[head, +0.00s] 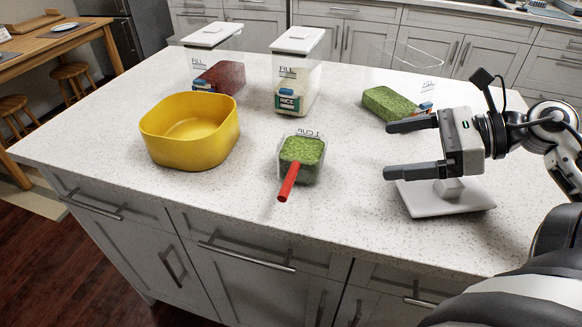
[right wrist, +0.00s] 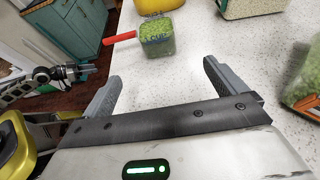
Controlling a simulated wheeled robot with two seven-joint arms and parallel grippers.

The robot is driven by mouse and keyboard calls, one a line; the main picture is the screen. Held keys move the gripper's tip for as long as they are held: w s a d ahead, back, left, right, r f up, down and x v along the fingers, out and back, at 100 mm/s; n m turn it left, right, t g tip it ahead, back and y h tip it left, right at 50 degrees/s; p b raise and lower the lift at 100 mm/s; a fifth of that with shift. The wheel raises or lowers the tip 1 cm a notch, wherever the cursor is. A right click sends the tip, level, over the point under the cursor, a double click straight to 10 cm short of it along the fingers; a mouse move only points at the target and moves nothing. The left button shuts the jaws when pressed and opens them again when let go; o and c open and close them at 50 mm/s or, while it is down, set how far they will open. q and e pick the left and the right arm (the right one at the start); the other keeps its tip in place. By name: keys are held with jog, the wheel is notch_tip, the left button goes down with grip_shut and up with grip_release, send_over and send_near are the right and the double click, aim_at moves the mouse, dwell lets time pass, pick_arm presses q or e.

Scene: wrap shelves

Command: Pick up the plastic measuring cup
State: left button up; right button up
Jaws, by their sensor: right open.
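The plastic measuring cup (head: 301,160) is clear with a red handle (head: 288,182) and stands on the white counter, filled with green grains. Its label reads "1 CUP", and the handle points toward the counter's front edge. In the right wrist view the cup (right wrist: 157,38) lies ahead of the fingers, with its handle to the left. My right gripper (head: 413,149) is open and empty, to the right of the cup and apart from it. In the right wrist view the right gripper (right wrist: 160,88) shows both fingers wide apart with bare counter between.
A yellow bowl (head: 190,130) stands left of the cup. Behind are a container of red grains (head: 222,78), a rice container (head: 297,75) and an open container of green grains (head: 390,102). A white lid (head: 446,198) lies below my right gripper. Counter between cup and gripper is clear.

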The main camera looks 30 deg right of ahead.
aim_at(325, 156)
jog(key=x, duration=1.5)
jog(key=shift+a, duration=0.35)
jog(key=c, duration=1.1)
jog(key=shift+r, duration=0.1)
jog(key=shift+c, duration=0.7)
